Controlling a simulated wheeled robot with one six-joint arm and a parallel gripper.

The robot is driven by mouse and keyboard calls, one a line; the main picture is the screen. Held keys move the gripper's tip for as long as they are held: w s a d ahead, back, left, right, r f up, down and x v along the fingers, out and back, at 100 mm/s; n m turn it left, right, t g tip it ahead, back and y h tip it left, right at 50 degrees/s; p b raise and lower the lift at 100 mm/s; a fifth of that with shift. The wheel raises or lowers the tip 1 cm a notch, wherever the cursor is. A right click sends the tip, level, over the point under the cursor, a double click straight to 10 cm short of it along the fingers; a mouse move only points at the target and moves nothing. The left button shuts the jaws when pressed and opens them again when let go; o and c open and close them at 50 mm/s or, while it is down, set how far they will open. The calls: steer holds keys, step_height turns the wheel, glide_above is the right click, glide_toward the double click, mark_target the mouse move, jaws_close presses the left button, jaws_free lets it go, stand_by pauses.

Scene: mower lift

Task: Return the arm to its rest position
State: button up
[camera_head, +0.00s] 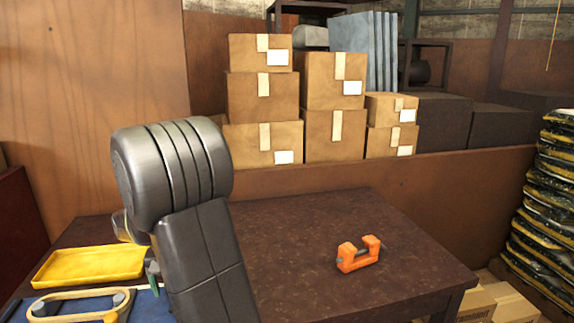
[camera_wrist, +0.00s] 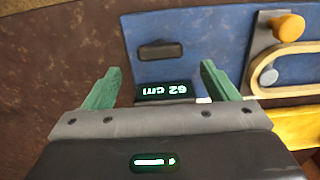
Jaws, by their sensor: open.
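My gripper (camera_wrist: 158,80) is open in the wrist view, with two green fingers spread apart. A small dark device (camera_wrist: 165,91) with a lit display reading "62 cm", upside down in the picture, shows between the fingers. I cannot tell its distance from them; it does not look gripped. Beyond it is a blue board (camera_wrist: 195,40) with a dark slot-like piece. In the head view my grey arm rises at the left of the dark table (camera_head: 300,225) and hides part of it. Only a little green of the gripper shows beside the arm, low over the blue board (camera_head: 150,305).
A yellow tray (camera_head: 90,265) and a pale looped frame with knobs (camera_head: 75,305) lie at the left. An orange clamp-like piece (camera_head: 358,255) sits alone at the right of the table. Cardboard boxes (camera_head: 333,135) stack behind. The table's middle right is otherwise clear.

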step_height(320, 180, down, 6)
steer(key=shift+r, duration=0.15)
steer(key=n, duration=1.3)
steer(key=shift+n, duration=0.3)
steer(key=shift+n+p, duration=0.3)
steer(key=shift+n, duration=1.9)
